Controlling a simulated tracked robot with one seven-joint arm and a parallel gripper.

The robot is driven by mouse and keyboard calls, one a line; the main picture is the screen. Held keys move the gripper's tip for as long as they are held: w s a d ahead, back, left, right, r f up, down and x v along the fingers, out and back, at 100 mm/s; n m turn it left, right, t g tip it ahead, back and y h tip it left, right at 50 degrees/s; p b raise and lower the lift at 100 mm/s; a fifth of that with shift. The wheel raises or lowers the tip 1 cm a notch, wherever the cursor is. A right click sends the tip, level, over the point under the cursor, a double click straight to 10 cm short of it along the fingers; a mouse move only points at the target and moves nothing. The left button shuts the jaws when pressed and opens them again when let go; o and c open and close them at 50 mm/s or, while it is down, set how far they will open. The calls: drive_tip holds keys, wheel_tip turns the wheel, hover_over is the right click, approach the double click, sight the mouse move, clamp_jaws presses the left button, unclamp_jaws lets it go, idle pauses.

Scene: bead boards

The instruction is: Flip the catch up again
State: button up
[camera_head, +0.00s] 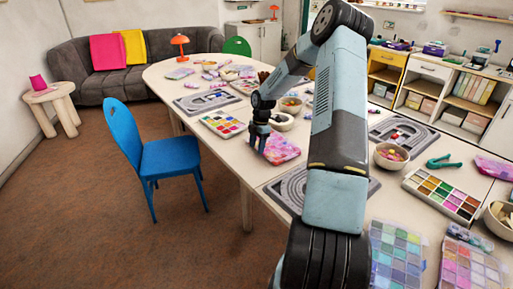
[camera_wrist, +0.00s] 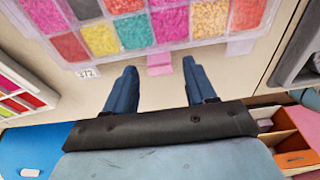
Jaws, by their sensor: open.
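A clear bead box (camera_wrist: 150,47) with pink, red, orange, yellow and teal compartments fills the top of the wrist view. In the head view, the pink and purple box (camera_head: 281,149) lies on the long table beside my gripper. A pink catch (camera_wrist: 159,65) sticks out from the middle of the box's near edge, toward me; its exact tilt is hard to tell. My gripper (camera_wrist: 160,78) is open and empty, its two blue fingers apart on either side of the catch and not touching it. The gripper (camera_head: 258,140) also shows in the head view, close to the box.
A small numbered label (camera_wrist: 88,73) sits at the box's edge. A grey bead board (camera_wrist: 300,50) lies to the right. In the head view, a tray of coloured beads (camera_head: 222,124) is left of my gripper, white bowls (camera_head: 281,122) lie behind, and a blue chair (camera_head: 165,155) stands beside the table.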

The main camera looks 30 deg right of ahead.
wheel_tip(320, 180, up, 13)
drive_tip(key=d, duration=0.2)
drive_tip(key=shift+w+f, duration=0.15)
drive_tip(key=shift+w, duration=0.05)
